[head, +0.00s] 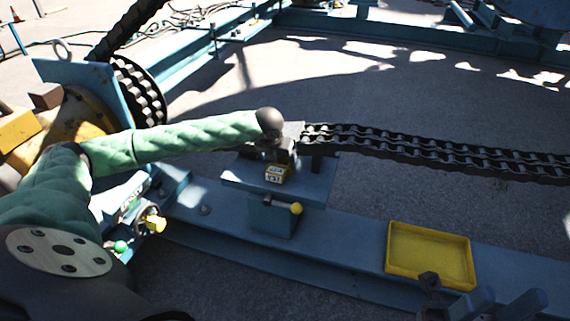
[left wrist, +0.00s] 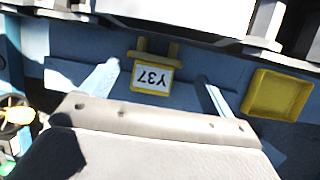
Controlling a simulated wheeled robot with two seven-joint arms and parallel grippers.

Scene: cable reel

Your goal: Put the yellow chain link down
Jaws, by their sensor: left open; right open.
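The yellow chain link (head: 277,174) carries a white label and sits at the front of the blue stand, below the end of the dark chain. In the left wrist view the link (left wrist: 152,75) shows its label Y37 upside down. My left gripper (head: 277,152) is above and at the link. In the left wrist view its two fingers (left wrist: 158,82) are apart, one on each side of the link, with gaps between. What the link rests on is hard to tell. My right gripper (head: 512,298) seems to be at the lower right edge, its fingers apart and empty.
A yellow tray (head: 430,255) lies empty on the blue beam (head: 340,240). The double-row chain (head: 440,150) runs right from the blue stand (head: 235,172). A yellow knob (head: 296,208) sticks out below the link. A sprocket (head: 140,92) stands at the left.

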